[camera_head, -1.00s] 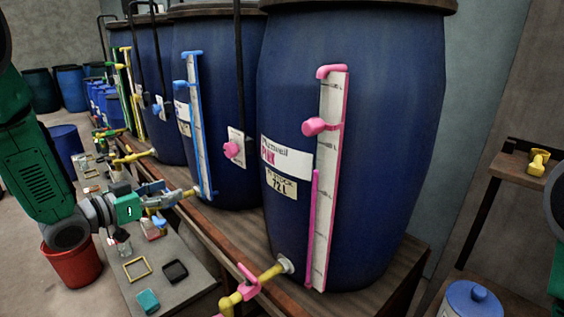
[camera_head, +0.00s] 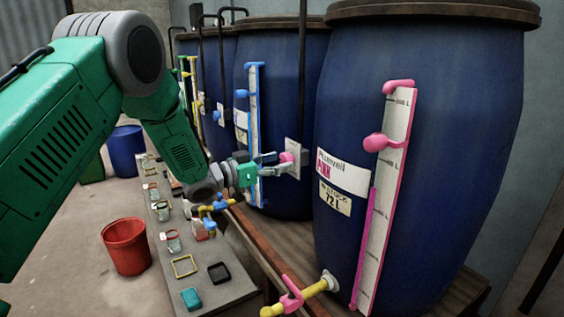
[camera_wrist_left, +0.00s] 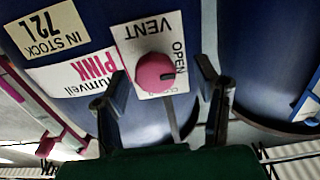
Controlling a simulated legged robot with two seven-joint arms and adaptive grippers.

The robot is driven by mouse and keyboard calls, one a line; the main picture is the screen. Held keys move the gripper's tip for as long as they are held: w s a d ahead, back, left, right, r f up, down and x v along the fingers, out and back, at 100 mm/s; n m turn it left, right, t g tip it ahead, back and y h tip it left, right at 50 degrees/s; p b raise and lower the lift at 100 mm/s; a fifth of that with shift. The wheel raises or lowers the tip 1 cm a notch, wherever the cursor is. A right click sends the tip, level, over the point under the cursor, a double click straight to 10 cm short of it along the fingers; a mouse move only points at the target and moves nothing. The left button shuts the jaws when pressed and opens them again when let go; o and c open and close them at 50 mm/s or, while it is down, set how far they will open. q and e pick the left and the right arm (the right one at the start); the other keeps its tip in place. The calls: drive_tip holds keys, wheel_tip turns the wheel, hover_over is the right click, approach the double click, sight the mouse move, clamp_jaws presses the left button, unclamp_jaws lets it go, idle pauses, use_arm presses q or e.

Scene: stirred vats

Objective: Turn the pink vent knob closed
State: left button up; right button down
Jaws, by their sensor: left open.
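The pink vent knob (camera_head: 287,157) sits on a white plate (camera_head: 294,149) on a blue vat. In the left wrist view the knob (camera_wrist_left: 153,72) is round, and its dark mark points right, towards the word OPEN. The plate (camera_wrist_left: 140,32) reads VENT; the word below the knob is partly hidden. My left gripper (camera_head: 281,164) is at the plate in the head view. In the wrist view its two fingers stand open on either side of the knob, with visible gaps, not gripping it. My right gripper is not in view.
The large blue vat (camera_head: 428,140) with a pink-trimmed gauge (camera_head: 389,190) fills the right. A pink-handled yellow tap (camera_head: 294,295) sticks out below. A low grey bench (camera_head: 219,289) with small items and a red bucket (camera_head: 126,247) are at left. A black pipe (camera_head: 302,70) runs above the plate.

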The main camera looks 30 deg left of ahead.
use_arm(q)
drive_tip(key=shift+w+d, duration=0.45)
drive_tip(key=shift+d+r, duration=0.1)
drive_tip(key=shift+d, duration=0.1)
drive_tip(key=c, duration=1.1)
drive_tip(key=shift+a, duration=0.1)
drive_tip(key=shift+c, duration=0.2)
